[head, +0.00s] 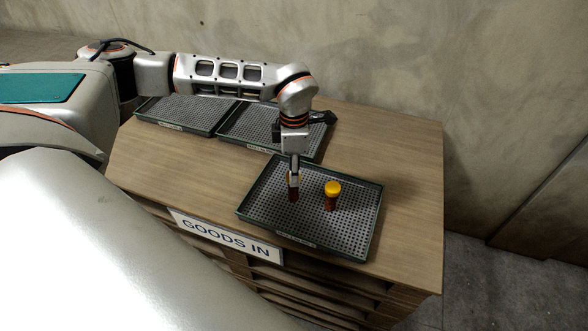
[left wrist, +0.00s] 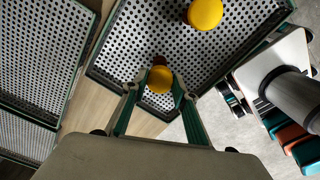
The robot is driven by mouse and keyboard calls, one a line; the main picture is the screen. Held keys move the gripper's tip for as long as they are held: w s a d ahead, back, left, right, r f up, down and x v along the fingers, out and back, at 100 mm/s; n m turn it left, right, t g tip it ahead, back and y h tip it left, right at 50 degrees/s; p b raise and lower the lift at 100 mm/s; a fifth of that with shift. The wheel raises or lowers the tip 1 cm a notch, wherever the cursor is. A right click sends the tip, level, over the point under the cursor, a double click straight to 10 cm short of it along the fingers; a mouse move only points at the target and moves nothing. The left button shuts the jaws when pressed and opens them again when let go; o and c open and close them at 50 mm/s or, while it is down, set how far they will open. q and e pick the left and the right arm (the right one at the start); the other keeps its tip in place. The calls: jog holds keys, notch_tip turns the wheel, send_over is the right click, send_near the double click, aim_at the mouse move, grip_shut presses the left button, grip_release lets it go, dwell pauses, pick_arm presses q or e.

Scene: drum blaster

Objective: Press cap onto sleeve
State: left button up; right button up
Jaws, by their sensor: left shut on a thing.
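My left gripper (head: 293,181) points straight down over the front tray (head: 352,226) and is shut on a yellow cap. In the left wrist view the cap (left wrist: 160,80) sits between the two fingertips. A dark red-brown sleeve (head: 293,196) stands upright on the tray directly below it; the fingers hide the joint, so I cannot tell whether the cap is fully seated. To the right, a second red-brown sleeve (head: 330,204) stands upright with a yellow cap (head: 333,188) on top. My right gripper is not in view.
Two more perforated trays, one at the left (head: 182,114) and one in the middle (head: 262,143), lie behind on the wooden bench (head: 412,170) and look empty. A "GOODS IN" sign (head: 226,237) is on the bench front. The front tray is clear around the two sleeves.

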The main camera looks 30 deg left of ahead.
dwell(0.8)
pick_arm(q)
jog(key=shift+f, duration=0.35)
dwell(0.6)
jog(key=o, duration=1.4)
jog(key=shift+c, duration=0.2)
jog(key=shift+p, duration=0.3)
jog(key=shift+r+p, duration=2.1)
jog(key=shift+r, duration=0.45)
jog(key=shift+s+f, duration=0.1)
jog(key=shift+s, duration=0.05)
